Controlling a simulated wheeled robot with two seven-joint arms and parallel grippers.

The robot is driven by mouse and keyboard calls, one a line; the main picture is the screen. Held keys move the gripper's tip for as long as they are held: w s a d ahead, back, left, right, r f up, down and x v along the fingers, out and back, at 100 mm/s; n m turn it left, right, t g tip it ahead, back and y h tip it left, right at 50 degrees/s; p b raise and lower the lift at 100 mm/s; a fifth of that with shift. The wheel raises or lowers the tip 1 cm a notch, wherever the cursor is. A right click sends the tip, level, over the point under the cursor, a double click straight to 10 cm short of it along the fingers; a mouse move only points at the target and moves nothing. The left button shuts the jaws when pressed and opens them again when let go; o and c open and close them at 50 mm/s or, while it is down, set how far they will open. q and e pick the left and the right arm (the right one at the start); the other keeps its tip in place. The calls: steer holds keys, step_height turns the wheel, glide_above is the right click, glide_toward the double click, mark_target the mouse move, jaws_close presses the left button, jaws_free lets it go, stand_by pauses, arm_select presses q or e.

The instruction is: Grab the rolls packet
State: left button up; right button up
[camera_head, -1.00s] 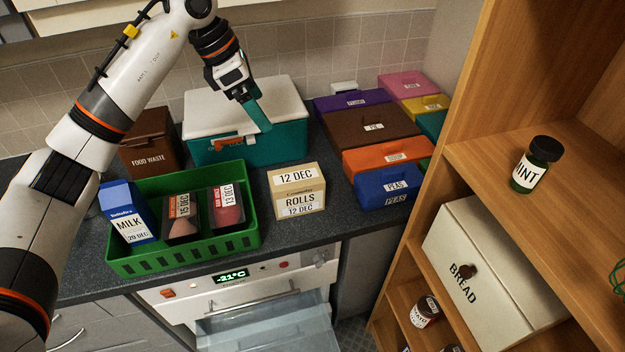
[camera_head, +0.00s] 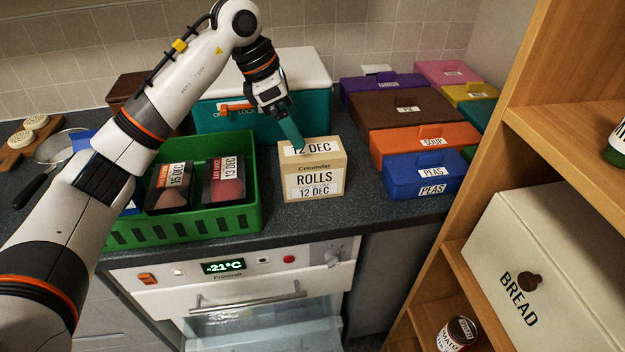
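The rolls packet (camera_head: 314,180) is a tan box with white labels reading "ROLLS" and "12 DEC". It stands upright on the dark counter, right of the green crate. My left gripper (camera_head: 298,146) points down at the packet's top left, its teal fingers overlapping the top label's left end in the picture. I cannot tell whether they touch the box or how far apart they are. My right gripper is not in view.
The green crate (camera_head: 185,228) holds packets dated 15 DEC and 13 DEC. A teal cool box (camera_head: 318,108) with a white lid stands behind. Coloured boxes, including a blue peas box (camera_head: 420,177), stand right. A wooden shelf (camera_head: 462,262) with a bread bin (camera_head: 545,270) borders the right.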

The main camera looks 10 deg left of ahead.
mark_target(309, 149)
arm_select(q)
steer(key=p+x, duration=0.1)
steer(key=x, duration=0.5)
steer(key=shift+d, duration=0.1)
steer(key=p+x, duration=0.2)
steer(key=x, duration=0.3)
steer(key=shift+s, duration=0.15)
steer(key=shift+d+f, duration=0.1)
steer(key=shift+f, duration=0.15)
steer(key=shift+f+b, duration=0.2)
steer(key=shift+b, duration=0.15)
steer(key=shift+c, duration=0.2)
steer(key=c, duration=1.2)
